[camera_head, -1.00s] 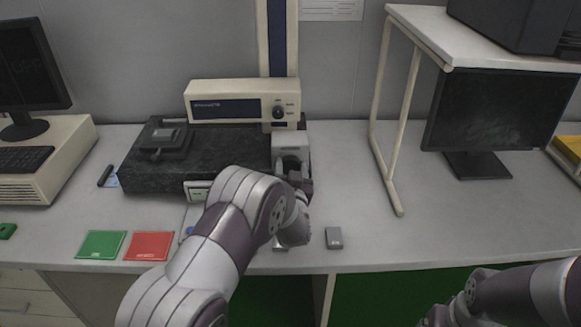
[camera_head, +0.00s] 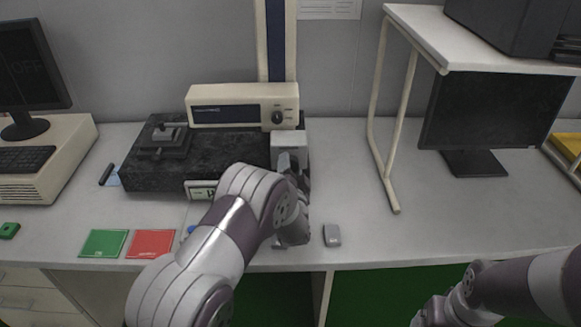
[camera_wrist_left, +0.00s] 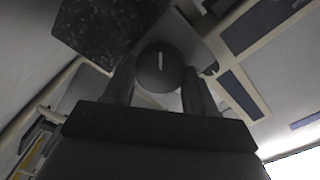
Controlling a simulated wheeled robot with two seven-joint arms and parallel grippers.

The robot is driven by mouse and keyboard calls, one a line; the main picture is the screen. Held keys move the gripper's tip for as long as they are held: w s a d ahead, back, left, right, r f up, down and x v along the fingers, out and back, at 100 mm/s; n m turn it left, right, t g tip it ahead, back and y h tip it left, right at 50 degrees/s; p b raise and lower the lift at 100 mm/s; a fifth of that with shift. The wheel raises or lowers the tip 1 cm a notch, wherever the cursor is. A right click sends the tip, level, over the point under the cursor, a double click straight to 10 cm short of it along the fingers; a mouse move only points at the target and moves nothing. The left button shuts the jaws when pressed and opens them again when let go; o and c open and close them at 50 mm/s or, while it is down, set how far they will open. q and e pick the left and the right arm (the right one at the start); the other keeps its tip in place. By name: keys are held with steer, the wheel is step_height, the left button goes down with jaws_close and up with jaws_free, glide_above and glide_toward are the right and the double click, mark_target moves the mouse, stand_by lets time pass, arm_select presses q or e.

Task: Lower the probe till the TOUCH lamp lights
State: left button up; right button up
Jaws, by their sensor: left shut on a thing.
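The measuring instrument has a beige head (camera_head: 243,104) with a dark panel and a small dial, on a tall column (camera_head: 276,40) with a blue strip. Below it is a black granite base (camera_head: 225,150) carrying a small dark fixture (camera_head: 165,138). A grey housing (camera_head: 289,142) stands at the base's right side. My left gripper (camera_head: 295,172) is at this housing, shut on a round black knob (camera_wrist_left: 160,68) with a white line. I cannot make out the probe tip or the TOUCH lamp. My right gripper (camera_head: 432,314) is low at right, its jaws unclear.
Green (camera_head: 103,243) and red (camera_head: 151,243) pads lie at the front left. A small grey block (camera_head: 332,235) lies right of my left wrist. A white-topped stand (camera_head: 392,120) and a dark monitor (camera_head: 495,112) occupy the right. The bench between block and monitor is clear.

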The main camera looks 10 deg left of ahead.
arm_select(q)
steer(key=shift+f+m, duration=0.1)
steer(key=shift+m, duration=0.3)
steer(key=o, duration=1.1)
steer(key=shift+c, duration=0.2)
steer(key=v, duration=1.2)
steer(key=shift+s, duration=0.35)
steer(key=shift+d, duration=0.1)
